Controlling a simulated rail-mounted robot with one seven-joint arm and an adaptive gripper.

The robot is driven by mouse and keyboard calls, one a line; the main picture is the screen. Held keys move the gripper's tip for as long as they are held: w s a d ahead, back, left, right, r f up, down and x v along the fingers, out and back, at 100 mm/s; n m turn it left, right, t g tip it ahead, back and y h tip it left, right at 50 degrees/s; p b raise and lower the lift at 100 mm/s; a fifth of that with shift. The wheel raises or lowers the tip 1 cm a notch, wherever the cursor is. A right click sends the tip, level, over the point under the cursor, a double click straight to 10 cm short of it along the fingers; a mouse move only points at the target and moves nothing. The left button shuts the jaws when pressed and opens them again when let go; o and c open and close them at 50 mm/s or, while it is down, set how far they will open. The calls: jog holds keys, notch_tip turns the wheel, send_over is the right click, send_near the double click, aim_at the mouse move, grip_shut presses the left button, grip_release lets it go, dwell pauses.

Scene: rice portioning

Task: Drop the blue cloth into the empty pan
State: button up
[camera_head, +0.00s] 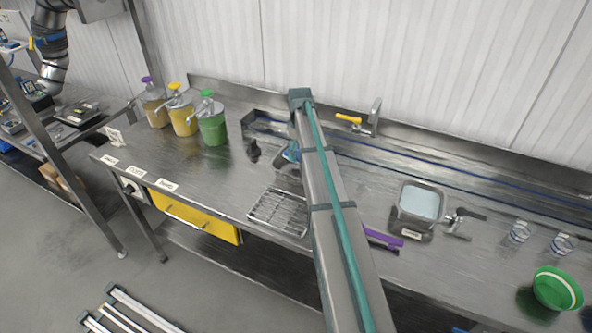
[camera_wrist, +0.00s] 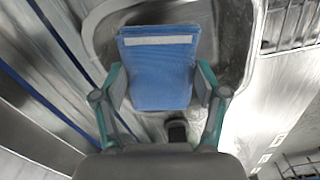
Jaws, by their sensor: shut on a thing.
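The blue cloth (camera_wrist: 158,78) has a white stripe along its far edge. It sits between the two fingers of my gripper (camera_wrist: 155,88), which is shut on it. In the head view my arm largely hides the gripper (camera_head: 290,154), and only a small bit of blue shows there. In the wrist view, a grey metal pan or basin with a rounded rim (camera_wrist: 91,24) lies beyond and around the cloth. The cloth covers part of it, so I cannot see all of its inside. I cannot tell the height of the cloth above it.
A dark fitting (camera_head: 252,149) stands left of my gripper. A wire rack (camera_head: 279,211) lies near the counter's front edge. Pump bottles (camera_head: 212,124) stand at left. A water-filled container (camera_head: 421,202), a purple tool (camera_head: 384,240), glasses and a green bowl (camera_head: 557,288) are at right.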

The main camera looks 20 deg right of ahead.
jog(key=o, duration=1.3)
jog(key=shift+c, duration=0.2)
notch_tip(320, 180, up, 12)
